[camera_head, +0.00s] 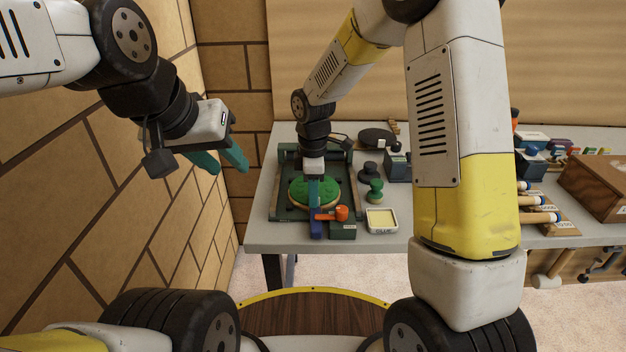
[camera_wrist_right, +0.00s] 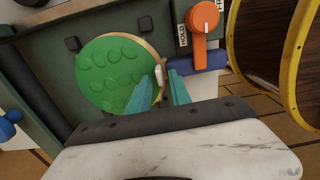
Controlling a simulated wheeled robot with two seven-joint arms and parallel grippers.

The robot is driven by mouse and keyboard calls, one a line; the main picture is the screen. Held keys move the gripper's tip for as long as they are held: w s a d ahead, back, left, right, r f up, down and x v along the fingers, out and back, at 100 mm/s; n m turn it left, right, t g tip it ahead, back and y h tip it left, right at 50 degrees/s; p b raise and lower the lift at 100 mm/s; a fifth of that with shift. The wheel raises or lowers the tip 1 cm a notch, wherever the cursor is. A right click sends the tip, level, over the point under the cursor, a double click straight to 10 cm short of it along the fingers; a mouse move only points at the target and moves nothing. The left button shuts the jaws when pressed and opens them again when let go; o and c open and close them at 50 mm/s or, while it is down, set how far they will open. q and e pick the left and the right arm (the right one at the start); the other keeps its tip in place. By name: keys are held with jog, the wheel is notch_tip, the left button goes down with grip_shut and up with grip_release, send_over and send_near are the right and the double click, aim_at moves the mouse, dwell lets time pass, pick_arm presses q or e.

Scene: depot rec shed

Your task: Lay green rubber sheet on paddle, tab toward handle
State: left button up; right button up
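The round green rubber sheet (camera_head: 300,188) lies on the tan round paddle (camera_head: 325,206) in a dark green frame on the table. In the right wrist view the sheet (camera_wrist_right: 110,75) shows raised oval bumps. Its small white tab (camera_wrist_right: 160,76) points toward the blue-purple handle (camera_wrist_right: 209,63). The paddle's tan rim (camera_wrist_right: 148,45) shows along the upper right edge. My right gripper (camera_wrist_right: 168,75) has its teal fingertips beside the tab, with a narrow gap between them. My left gripper (camera_head: 230,170) is open and empty, in the air left of the table.
An orange knob (camera_wrist_right: 205,20) on a dark green block stands beside the handle. A dish with a pale yellow pad (camera_head: 381,219) and green (camera_head: 375,190) and dark (camera_head: 369,172) knobbed stamps stand right of the frame. A wooden box (camera_head: 598,183) is far right.

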jog(key=shift+o, duration=0.2)
jog(key=shift+r, duration=0.1)
notch_tip(320, 180, up, 8)
jog(key=shift+f, duration=0.2)
jog(key=shift+s+d+r, duration=0.1)
jog(key=shift+d+r, duration=0.15)
jog(key=shift+r, duration=0.15)
jog(key=s+d+r+m+t+y, duration=0.1)
jog(key=s+d+r+m+t, duration=0.2)
jog(key=s+d+r+m, duration=0.4)
jog(key=s+d+r+m+t+y, duration=0.1)
jog(key=s+d+r+m+t, duration=0.2)
jog(key=s+d+r+m, duration=0.3)
jog(key=s+m, duration=0.4)
jog(key=s, duration=0.2)
jog(key=shift+s+d+r+m, duration=0.2)
jog(key=shift+d+r+m, duration=0.15)
jog(key=shift+r+m, duration=0.05)
